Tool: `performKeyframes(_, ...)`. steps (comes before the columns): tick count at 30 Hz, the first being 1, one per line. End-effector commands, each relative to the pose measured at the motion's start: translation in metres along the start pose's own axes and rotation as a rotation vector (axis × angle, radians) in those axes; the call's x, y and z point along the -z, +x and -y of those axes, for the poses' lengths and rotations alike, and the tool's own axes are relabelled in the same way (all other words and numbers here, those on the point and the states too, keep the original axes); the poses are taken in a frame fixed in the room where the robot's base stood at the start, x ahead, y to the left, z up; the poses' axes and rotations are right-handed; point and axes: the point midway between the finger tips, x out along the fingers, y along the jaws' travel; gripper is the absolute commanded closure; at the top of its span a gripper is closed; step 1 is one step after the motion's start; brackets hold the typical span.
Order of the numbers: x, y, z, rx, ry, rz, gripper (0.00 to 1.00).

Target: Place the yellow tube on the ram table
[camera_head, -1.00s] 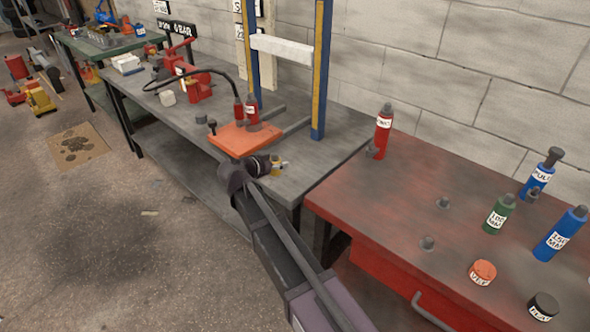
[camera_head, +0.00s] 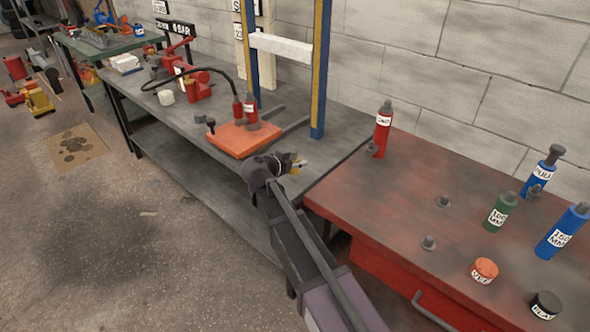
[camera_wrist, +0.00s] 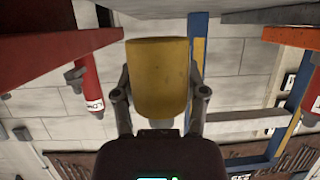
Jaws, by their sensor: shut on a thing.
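My gripper (camera_head: 290,165) is shut on the yellow tube (camera_wrist: 158,75), which fills the space between its two fingers in the wrist view. In the head view only a small yellow part of the tube (camera_head: 295,170) shows beyond my gripper, at the front right corner area of the grey bench. An orange plate (camera_head: 236,141), which looks like the ram table, lies at the frame, left of and behind my gripper. The tube is apart from it. A red cylinder (camera_head: 250,106) stands at its back edge.
The blue frame post (camera_head: 321,75) and white crossbeam (camera_head: 282,47) rise behind. A red bench (camera_head: 390,215) on the right holds a red cylinder (camera_head: 383,130), green and blue cylinders and small caps. A black hose (camera_head: 215,74) arches left of the plate. The wrist view is upside down.

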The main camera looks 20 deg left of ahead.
Motion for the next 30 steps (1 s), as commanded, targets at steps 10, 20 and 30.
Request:
performKeyframes(10,-0.026,0.011,0.000,0.000,0.000,-0.001,1.00)
performKeyframes(20,-0.027,0.011,0.000,0.000,0.000,-0.001,1.00)
performKeyframes(30,-0.030,0.012,0.000,0.000,0.000,0.000,0.23)
